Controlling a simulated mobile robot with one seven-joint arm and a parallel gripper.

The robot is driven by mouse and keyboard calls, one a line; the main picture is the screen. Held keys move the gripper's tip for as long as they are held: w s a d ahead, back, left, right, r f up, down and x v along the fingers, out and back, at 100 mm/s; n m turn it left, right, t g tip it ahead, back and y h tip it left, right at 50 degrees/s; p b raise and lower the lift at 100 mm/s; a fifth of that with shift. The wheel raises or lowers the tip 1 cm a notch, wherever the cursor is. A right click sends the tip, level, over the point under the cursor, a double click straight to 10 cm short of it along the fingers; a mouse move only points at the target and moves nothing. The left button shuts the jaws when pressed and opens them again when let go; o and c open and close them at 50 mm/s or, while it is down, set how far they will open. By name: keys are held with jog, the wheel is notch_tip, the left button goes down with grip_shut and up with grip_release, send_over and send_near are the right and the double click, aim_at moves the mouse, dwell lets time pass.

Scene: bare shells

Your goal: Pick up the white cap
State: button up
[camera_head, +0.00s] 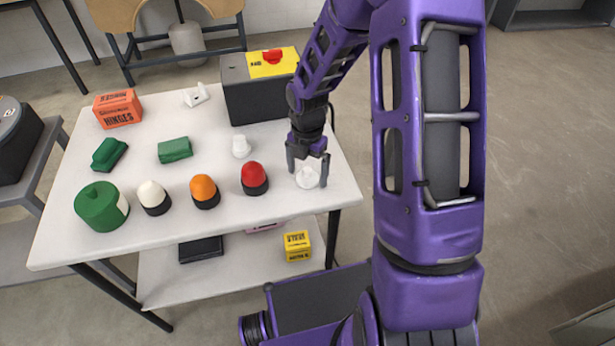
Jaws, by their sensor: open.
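A small white cone-shaped piece (307,178), seemingly the white cap, stands on the right end of the white table (225,200). My gripper (308,170) points down over it with its fingers open, one on each side of the piece. I cannot tell whether either finger touches it. A white rounded top on a black base (153,197) stands at the front left, and a small white piece (241,146) stands near the middle; both are apart from my gripper.
Orange (204,191) and red (254,178) tops on black bases stand left of my gripper. A green canister (102,206), green blocks (175,150) and an orange hinges box (117,108) are farther left. A dark box (254,98) stands behind my gripper.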

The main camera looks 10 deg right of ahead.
jog(key=c, duration=1.3)
